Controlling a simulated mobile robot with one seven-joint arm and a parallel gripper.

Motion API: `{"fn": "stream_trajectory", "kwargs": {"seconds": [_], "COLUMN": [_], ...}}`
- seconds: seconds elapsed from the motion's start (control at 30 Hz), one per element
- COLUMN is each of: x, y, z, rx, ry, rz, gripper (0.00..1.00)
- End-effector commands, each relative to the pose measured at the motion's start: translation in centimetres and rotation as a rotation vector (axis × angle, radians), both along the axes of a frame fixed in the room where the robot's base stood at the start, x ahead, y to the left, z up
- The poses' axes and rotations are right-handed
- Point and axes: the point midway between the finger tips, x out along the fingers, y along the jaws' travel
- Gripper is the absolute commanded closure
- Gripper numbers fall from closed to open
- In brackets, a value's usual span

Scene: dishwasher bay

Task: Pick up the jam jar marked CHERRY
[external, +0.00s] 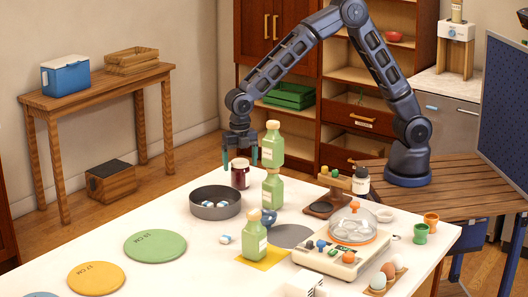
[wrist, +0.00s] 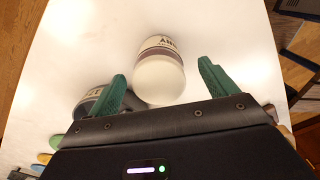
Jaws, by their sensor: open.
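A dark red jam jar (external: 240,173) with a pale lid stands upright on the white table, beside the grey round pan. In the wrist view the jar (wrist: 160,78) shows its white lid and a pale label with dark lettering, upside down and only partly readable. My gripper (external: 240,157) is above the jar, with its green fingers spread to either side of it. In the wrist view my gripper (wrist: 162,74) is open, with the jar between and a little beyond the fingertips. No finger clearly touches it.
The grey pan (external: 215,212) holds small blue-and-white items. Stacked green bottles (external: 271,150) stand close right of the jar. Another green bottle (external: 254,240) is nearer the front. Flat discs (external: 155,246) lie at left.

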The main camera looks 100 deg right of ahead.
Motion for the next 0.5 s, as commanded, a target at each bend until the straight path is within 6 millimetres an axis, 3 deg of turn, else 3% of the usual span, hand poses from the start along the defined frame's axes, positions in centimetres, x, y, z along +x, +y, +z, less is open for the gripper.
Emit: {"fn": "stream_trajectory", "kwargs": {"seconds": [0.23, 0.5], "x": [0.0, 0.1], "y": [0.3, 0.4], "z": [-1.6, -5.1], "rx": [0.0, 0.0], "ry": [0.0, 0.0], "rz": [0.001, 0.002], "gripper": [0.15, 0.15]}}
